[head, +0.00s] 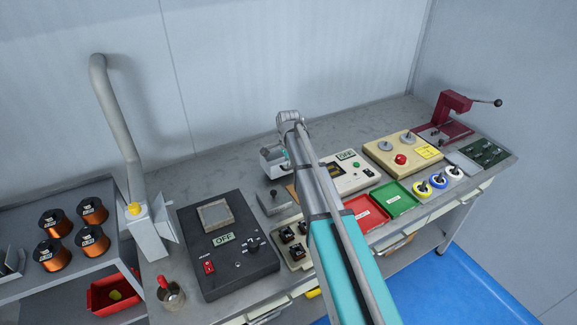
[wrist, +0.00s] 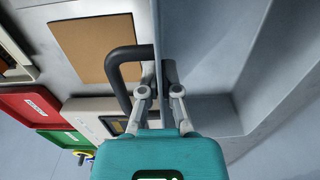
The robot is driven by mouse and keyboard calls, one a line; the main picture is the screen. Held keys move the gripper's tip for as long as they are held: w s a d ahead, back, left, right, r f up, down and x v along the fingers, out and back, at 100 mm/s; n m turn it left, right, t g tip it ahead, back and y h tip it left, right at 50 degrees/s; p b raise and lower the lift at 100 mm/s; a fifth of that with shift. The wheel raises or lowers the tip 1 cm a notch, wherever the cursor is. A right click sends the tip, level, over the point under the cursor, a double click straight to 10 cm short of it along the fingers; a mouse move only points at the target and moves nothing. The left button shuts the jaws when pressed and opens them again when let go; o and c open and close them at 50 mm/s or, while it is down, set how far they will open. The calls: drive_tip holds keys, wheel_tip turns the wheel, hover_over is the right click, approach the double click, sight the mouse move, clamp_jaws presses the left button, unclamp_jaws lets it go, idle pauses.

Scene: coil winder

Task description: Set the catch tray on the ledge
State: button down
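The catch tray looks to be the grey open box (head: 272,162) near the bench's back, left of my arm's end. In the wrist view its grey wall and inside corner (wrist: 215,112) fill the right side, with a black loop handle (wrist: 112,75) on the wall's left. My gripper (wrist: 160,75) has one finger on each side of the wall, close together at the handle, and appears shut on the tray. The exact contact is partly hidden. In the head view my arm hides the fingertips. I cannot single out the ledge.
A brown square (wrist: 95,50) lies below, left of the tray. A red tray (head: 367,213), green tray (head: 402,199) and white OFF box (head: 352,175) stand right of my arm. A black OFF unit (head: 225,255) and grey duct (head: 118,110) stand left. The back bench strip is mostly clear.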

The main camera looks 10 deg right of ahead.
drive_tip(key=s+d+r+p, duration=0.1)
drive_tip(key=s+r+p, duration=0.8)
drive_tip(key=s, duration=0.5)
drive_tip(key=shift+r, duration=0.4)
drive_tip(key=shift+s, duration=0.1)
idle(0.6)
